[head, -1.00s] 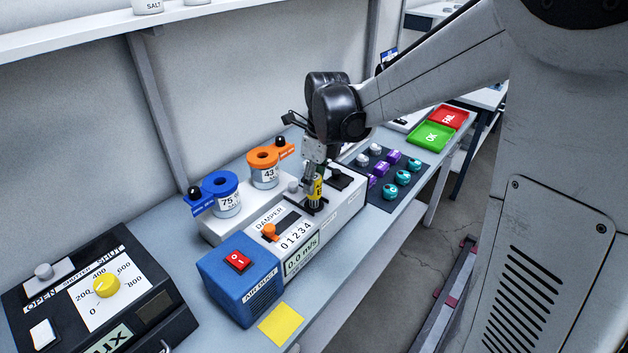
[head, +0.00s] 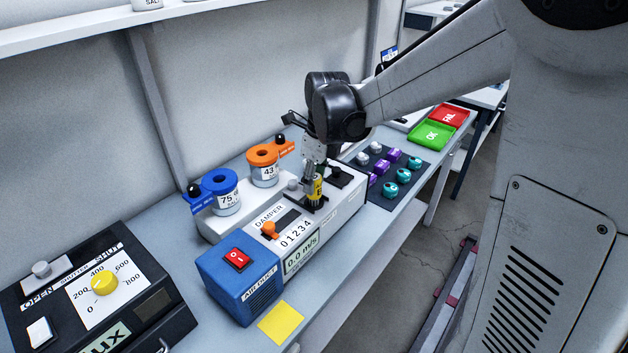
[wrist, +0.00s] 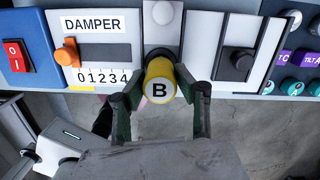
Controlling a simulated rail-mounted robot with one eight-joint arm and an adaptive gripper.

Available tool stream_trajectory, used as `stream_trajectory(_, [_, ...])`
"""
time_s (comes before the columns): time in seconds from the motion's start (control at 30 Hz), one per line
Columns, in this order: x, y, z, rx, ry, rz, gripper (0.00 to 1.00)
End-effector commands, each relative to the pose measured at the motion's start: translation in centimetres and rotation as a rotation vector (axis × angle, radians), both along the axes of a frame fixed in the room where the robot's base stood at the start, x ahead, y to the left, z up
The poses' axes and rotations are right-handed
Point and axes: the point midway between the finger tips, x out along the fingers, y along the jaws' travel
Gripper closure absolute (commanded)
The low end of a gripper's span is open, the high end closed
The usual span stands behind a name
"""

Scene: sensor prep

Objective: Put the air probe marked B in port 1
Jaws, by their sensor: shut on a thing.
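The air probe marked B is a yellow cylinder (head: 317,188); its white top with a black B faces up in the wrist view (wrist: 159,90). My gripper (head: 315,178) is shut on it from both sides. The probe stands about upright at the nearer dark port (head: 318,208) of the white-and-grey air duct unit (head: 345,207). Its lower end is hidden, so I cannot tell how deep it sits. A second dark port (head: 340,177), with a black round part in the wrist view (wrist: 241,61), lies to the right. I cannot read the port numbers.
The orange damper lever (head: 269,229) and blue duct housing (head: 238,282) are left of the probe. Blue (head: 221,183) and orange (head: 263,155) ringed jars stand behind.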

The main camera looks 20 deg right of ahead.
Motion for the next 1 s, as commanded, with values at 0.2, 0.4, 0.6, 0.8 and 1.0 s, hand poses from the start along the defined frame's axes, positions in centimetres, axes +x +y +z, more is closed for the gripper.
stream_trajectory(0.2, [0.0,0.0,-0.15,0.0,0.0,0.0,1.0])
stream_trajectory(0.4, [0.0,0.0,-0.13,0.0,0.0,0.0,1.0])
stream_trajectory(0.6, [0.0,0.0,-0.29,0.0,0.0,0.0,1.0])
stream_trajectory(0.8, [0.0,0.0,-0.6,0.0,0.0,0.0,1.0])
stream_trajectory(1.0, [0.0,0.0,-0.77,0.0,0.0,0.0,1.0])
